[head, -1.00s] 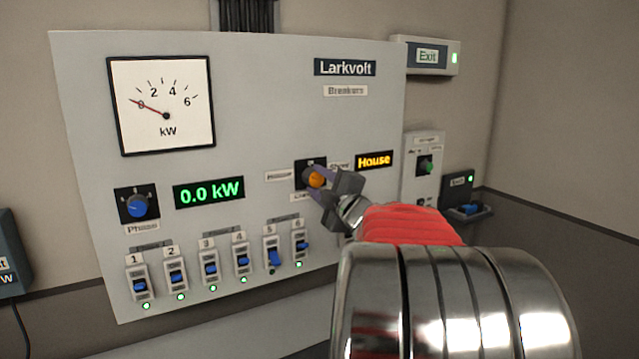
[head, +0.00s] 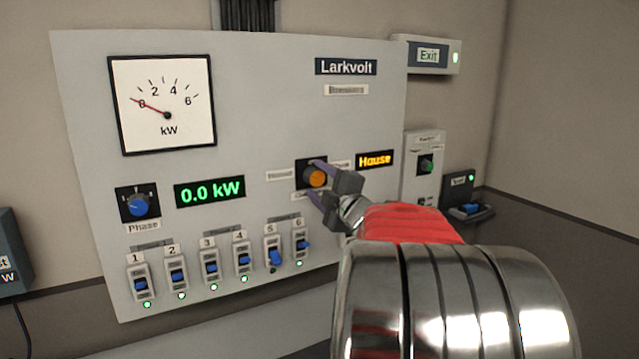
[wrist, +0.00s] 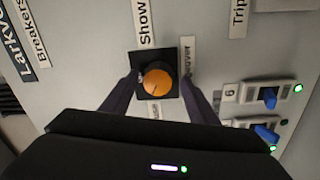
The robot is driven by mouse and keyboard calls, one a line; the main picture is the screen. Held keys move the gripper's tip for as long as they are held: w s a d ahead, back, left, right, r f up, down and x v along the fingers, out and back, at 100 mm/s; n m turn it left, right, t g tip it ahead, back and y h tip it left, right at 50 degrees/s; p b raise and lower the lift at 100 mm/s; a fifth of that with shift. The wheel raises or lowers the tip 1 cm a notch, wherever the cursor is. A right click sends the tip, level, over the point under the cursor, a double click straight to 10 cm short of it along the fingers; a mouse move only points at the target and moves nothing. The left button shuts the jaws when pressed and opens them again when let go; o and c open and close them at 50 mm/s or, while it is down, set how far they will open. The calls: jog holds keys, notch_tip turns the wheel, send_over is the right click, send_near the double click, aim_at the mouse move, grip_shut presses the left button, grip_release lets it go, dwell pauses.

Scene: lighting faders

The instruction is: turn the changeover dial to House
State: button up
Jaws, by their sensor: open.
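The changeover dial is an orange round knob (head: 315,177) on a black square plate on the grey panel (head: 260,120). It also shows in the wrist view (wrist: 157,84), with a small dark pointer mark on its face. My gripper (head: 320,180) is open, with one finger on each side of the dial; in the wrist view the fingers (wrist: 160,90) stand apart from the knob. The amber display (head: 375,160) beside the dial reads House. The labels around the dial are partly hidden or blurred; one reads Show (wrist: 144,22) in the wrist view.
A blue Phase knob (head: 138,206), a green 0.0 kW display (head: 209,192) and a kW meter (head: 162,105) are on the left of the panel. Several blue breaker switches (head: 211,268) line the bottom. A small box with a green knob (head: 426,165) is at right.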

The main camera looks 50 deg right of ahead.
jog(key=shift+s, duration=0.1)
jog(key=v, duration=1.3)
jog(key=shift+s, duration=0.3)
jog(key=shift+a+f, duration=0.1)
